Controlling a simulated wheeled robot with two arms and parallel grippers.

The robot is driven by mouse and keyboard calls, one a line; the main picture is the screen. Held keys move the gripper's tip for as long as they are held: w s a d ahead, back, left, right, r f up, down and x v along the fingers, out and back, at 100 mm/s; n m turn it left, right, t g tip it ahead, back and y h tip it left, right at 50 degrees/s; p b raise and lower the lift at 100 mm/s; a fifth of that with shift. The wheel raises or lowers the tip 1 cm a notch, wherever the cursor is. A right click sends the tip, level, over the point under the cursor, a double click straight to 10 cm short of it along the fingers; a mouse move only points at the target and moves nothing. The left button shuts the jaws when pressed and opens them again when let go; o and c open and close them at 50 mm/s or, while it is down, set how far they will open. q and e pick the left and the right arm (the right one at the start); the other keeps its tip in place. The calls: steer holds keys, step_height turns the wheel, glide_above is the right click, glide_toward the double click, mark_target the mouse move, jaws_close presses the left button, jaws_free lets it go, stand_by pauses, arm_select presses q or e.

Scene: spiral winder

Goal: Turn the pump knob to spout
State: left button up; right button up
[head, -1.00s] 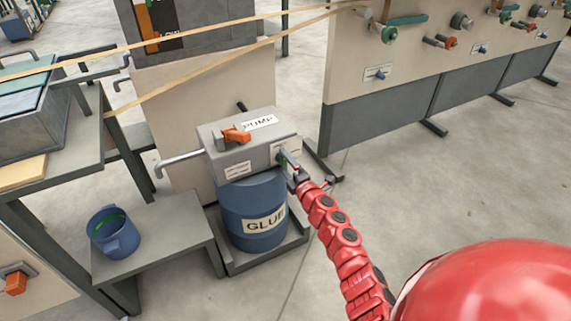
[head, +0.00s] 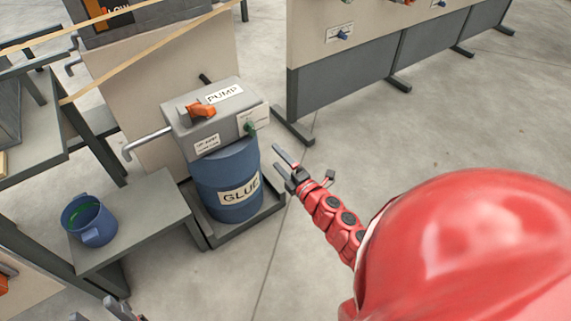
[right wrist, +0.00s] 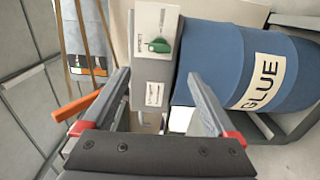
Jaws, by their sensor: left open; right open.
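The glue pump (head: 215,115) is a grey box on a blue drum marked GLUE (head: 228,180). A green knob (head: 250,128) is on its right side, on a white label plate; the knob also shows in the right wrist view (right wrist: 158,45). An orange lever (head: 200,110) sits on top beside the PUMP label. My right gripper (head: 281,163) is open and empty, to the right of the pump and apart from it. In the right wrist view its open fingers (right wrist: 157,80) are below the green knob. My left gripper (head: 118,307) is partly visible at the bottom left, open.
A blue bucket (head: 90,220) stands on a low grey table (head: 150,215) left of the drum, near the pump's pipe (head: 145,143). A panel wall (head: 345,75) with knobs stands at the back right. Open floor (head: 275,250) lies in front of the drum.

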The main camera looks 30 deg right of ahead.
steer(key=s, duration=0.3)
steer(key=shift+s, duration=0.1)
stand_by(0.4)
